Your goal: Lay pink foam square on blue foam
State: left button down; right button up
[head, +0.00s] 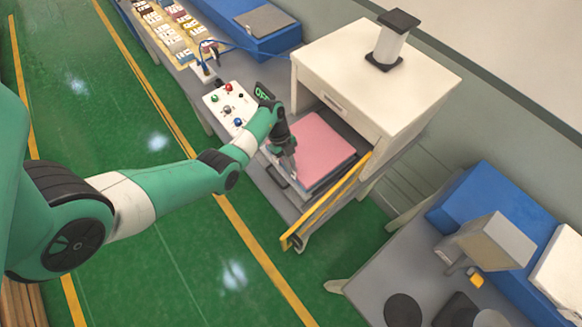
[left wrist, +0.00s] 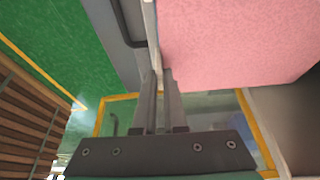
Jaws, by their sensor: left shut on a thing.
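The pink foam square (head: 318,145) lies flat inside the open front of a white machine, above a grey tray (head: 318,188). My left gripper (head: 291,163) reaches in from the left and is shut at the foam's near left edge. No blue foam shows clearly under the pink square. My right gripper is not in view.
The white machine (head: 375,75) stands over the tray. A yellow-edged panel (head: 330,200) stands at its right. A button panel (head: 228,105) is to the left. Blue blocks lie at the back (head: 225,22) and on the right table (head: 475,190). Green floor is clear.

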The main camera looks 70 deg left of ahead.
pick_arm(q)
jog(key=shift+r, duration=0.1)
jog(key=shift+f, duration=0.2)
jog(key=c, duration=1)
grip_release()
jog(key=shift+r, duration=0.15)
jog(key=shift+a+r, duration=0.1)
jog(key=shift+r, duration=0.25)
jog(key=p+v, duration=0.2)
jog(key=v, duration=0.9)
jog(key=shift+a+r+p, duration=0.15)
jog(key=shift+p, duration=0.25)
